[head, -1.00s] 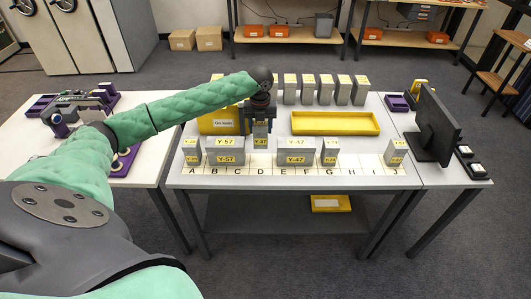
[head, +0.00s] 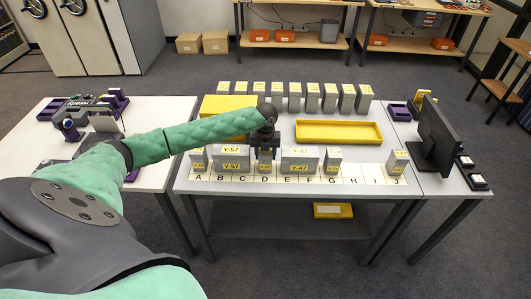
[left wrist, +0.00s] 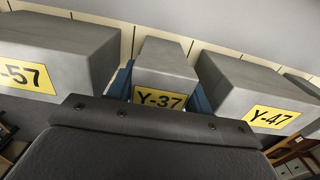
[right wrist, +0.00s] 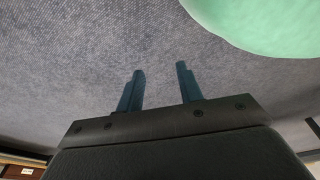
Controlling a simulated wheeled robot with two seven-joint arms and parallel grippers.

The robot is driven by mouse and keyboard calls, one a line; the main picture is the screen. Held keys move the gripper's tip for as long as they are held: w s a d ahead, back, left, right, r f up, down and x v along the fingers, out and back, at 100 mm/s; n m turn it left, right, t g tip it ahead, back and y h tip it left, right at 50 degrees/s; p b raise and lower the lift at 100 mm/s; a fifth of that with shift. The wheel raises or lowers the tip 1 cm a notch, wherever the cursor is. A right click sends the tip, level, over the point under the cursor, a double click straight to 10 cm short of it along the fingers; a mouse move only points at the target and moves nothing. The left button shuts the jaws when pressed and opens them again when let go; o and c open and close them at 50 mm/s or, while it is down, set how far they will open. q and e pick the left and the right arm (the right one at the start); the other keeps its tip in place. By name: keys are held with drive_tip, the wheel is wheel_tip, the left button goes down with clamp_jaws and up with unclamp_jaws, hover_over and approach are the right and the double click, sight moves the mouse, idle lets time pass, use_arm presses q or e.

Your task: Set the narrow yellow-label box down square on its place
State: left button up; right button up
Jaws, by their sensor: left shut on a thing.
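The narrow grey box with the yellow Y-37 label (left wrist: 163,68) is between the blue fingers of my left gripper (left wrist: 160,88), which is shut on it. In the head view, my left gripper (head: 264,150) points down and hides most of the narrow box (head: 264,168). The box is low over the strip at letter D, between the wide Y-57 box (head: 231,160) and the Y-47 box (head: 299,161). It looks upright; whether its base touches the strip is hidden. My right gripper (right wrist: 160,86) is open and empty above the carpet.
The lettered strip (head: 350,174) is bare around H and I. Narrow boxes stand at A, G and J (head: 398,161). A yellow tray (head: 338,132) and a row of grey boxes (head: 312,97) stand behind. A monitor (head: 436,130) is at the right.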

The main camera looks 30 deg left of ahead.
use_arm(q)
drive_tip(key=o, duration=1.1)
use_arm(e)
drive_tip(key=shift+w+d, duration=0.1)
use_arm(q)
drive_tip(key=shift+r, duration=0.2)
wheel_tip(320, 180, up, 10)
drive_tip(key=b, duration=0.3)
drive_tip(key=shift+r+b, duration=0.25)
drive_tip(key=shift+b, duration=0.15)
drive_tip(key=shift+r, duration=0.6)
use_arm(e)
drive_tip(key=w+a+r, duration=0.3)
drive_tip(key=w+r, duration=0.1)
drive_tip(key=r, duration=0.1)
drive_tip(key=shift+w+a+r, duration=0.15)
drive_tip(key=shift+w+r, duration=0.15)
drive_tip(key=shift+r, duration=0.1)
use_arm(q)
drive_tip(key=shift+d+f, duration=0.1)
